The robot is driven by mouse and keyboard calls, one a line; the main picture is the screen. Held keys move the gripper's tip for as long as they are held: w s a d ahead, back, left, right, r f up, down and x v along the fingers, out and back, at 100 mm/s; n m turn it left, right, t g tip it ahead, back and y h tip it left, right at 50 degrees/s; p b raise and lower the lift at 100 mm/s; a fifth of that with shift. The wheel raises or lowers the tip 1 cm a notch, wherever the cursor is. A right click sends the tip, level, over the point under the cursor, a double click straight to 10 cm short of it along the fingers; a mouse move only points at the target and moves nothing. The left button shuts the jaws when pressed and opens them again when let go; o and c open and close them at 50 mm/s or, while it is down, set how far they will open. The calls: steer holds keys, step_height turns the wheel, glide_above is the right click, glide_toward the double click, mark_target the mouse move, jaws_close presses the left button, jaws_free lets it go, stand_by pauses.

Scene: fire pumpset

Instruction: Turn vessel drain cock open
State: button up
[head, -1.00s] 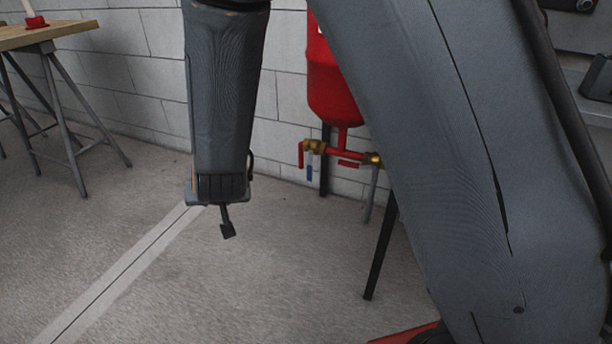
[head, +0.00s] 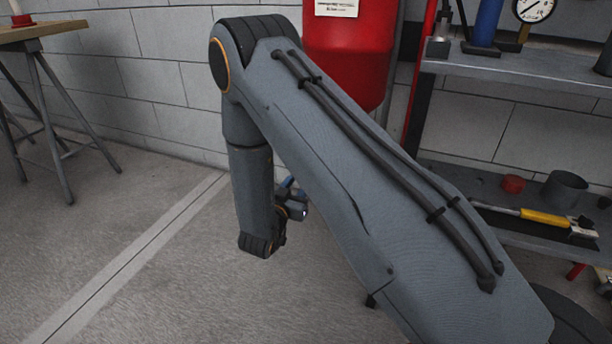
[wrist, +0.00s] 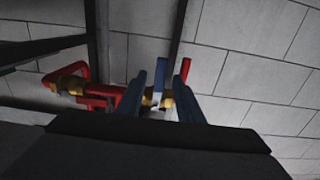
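The red vessel (head: 350,50) stands against the block wall, its lower pipework hidden behind my arm in the head view. In the wrist view, a brass cock (wrist: 166,101) with a blue lever (wrist: 158,78) sits ahead of my gripper (wrist: 161,68). My two blue-grey fingers are apart, one on each side of the blue lever. I cannot tell whether either finger touches it. A small blue piece shows by my gripper (head: 294,205) in the head view; I cannot tell if it is lever or finger.
Another brass valve (wrist: 72,84) with a red handle and red piping is left of my fingers. Dark legs stand nearby. A shelf unit (head: 520,80) with tools is on the right, a trestle table (head: 35,32) on the left. The floor between is clear.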

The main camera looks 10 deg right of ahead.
steer(key=shift+b+x, duration=0.8)
steer(key=shift+x, duration=1.55)
steer(key=shift+a, duration=0.1)
jaws_close()
